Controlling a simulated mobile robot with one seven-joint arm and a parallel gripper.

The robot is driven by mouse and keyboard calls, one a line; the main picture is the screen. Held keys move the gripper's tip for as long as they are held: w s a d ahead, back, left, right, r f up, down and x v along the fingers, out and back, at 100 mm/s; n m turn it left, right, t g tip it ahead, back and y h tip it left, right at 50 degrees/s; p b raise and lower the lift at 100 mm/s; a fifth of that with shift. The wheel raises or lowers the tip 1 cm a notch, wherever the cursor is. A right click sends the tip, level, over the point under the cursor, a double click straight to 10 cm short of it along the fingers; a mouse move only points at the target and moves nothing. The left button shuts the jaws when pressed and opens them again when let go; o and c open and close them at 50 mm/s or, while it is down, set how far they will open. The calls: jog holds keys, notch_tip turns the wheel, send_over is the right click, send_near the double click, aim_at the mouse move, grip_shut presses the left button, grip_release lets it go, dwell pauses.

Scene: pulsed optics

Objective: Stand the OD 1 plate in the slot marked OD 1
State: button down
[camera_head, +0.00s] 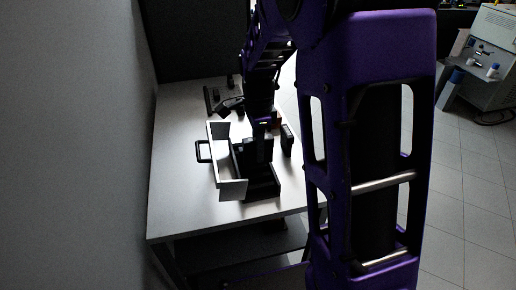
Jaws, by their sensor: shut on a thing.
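My gripper (262,127) is at the lower end of my purple arm, over the middle of the table. It is shut on a dark plate (264,149), which is small and partly hidden here. No OD 1 marking can be read on it. Just below and around it is a black holder (263,189) with dark upright parts, set beside a pale-walled open box. The slot marked OD 1 cannot be picked out. I cannot tell whether the held plate touches the holder.
A dark upright block (287,139) is on the right. Small dark items (213,98) lie at the back. The table (180,200) is bare at front left. A grey cabinet (494,50) stands far right.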

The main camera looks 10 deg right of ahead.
jog(key=shift+f+b, duration=1.9)
jog(key=shift+f, duration=0.25)
jog(key=shift+f+b, duration=0.95)
jog(key=shift+f, duration=1.25)
jog(key=shift+f, duration=0.3)
jog(key=c, duration=0.6)
grip_release()
notch_tip(320, 180, up, 17)
jog(key=p, duration=0.3)
jog(key=shift+r+p, duration=0.2)
jog(key=shift+p, duration=0.15)
